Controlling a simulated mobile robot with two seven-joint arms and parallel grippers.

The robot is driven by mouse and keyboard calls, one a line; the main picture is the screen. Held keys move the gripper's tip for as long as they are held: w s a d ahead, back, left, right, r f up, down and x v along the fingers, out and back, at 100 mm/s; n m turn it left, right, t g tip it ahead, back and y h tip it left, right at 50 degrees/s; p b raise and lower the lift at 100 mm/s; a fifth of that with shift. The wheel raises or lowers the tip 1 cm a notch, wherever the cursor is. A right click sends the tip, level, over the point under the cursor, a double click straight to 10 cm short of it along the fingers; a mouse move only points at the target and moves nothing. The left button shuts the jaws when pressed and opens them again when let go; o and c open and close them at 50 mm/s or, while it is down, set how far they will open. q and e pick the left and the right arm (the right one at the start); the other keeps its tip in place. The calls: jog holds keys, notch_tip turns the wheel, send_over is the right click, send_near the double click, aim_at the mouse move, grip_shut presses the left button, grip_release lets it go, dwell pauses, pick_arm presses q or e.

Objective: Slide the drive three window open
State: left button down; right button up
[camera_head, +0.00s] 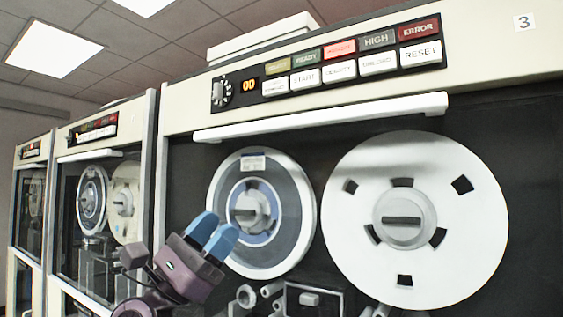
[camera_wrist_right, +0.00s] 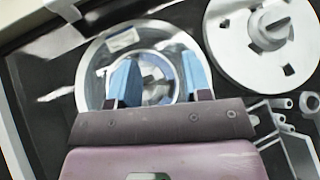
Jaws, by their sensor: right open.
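Drive three (camera_head: 480,60) fills the right of the head view, with a "3" label (camera_head: 524,22) at its top right corner. A long white bar (camera_head: 320,117) runs across the top of its front window, below the button panel. I cannot make out the pane itself; the reels behind show clearly. My right gripper (camera_head: 213,231), with blue fingers, is in front of the left reel, well below the bar. It is open and empty, and its fingers also show apart in the right wrist view (camera_wrist_right: 158,75). My left gripper is out of view.
Inside the drive are a grey-rimmed reel (camera_head: 292,205) and a larger white reel (camera_head: 455,220), with rollers (camera_head: 246,296) below. A panel of buttons (camera_head: 350,58) and a dial (camera_head: 221,93) sits above the bar. More drives (camera_head: 100,200) stand to the left.

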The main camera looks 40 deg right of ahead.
jog(key=s+a+r+m+y, duration=0.1)
jog(key=s+r+m+y, duration=0.35)
jog(key=r+m, duration=0.35)
jog(key=m+t+y, duration=0.2)
jog(key=t+y, duration=0.2)
jog(key=y, duration=0.1)
send_near(284, 122)
jog(key=d+p, duration=0.2)
jog(key=d, duration=0.6)
jog(key=shift+s+d+r, duration=0.1)
jog(key=shift+d, duration=0.65)
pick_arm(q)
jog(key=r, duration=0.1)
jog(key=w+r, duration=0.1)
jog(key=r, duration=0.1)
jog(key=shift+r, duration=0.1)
pick_arm(e)
jog(key=shift+c, duration=0.3)
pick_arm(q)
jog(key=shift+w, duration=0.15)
pick_arm(e)
grip_shut()
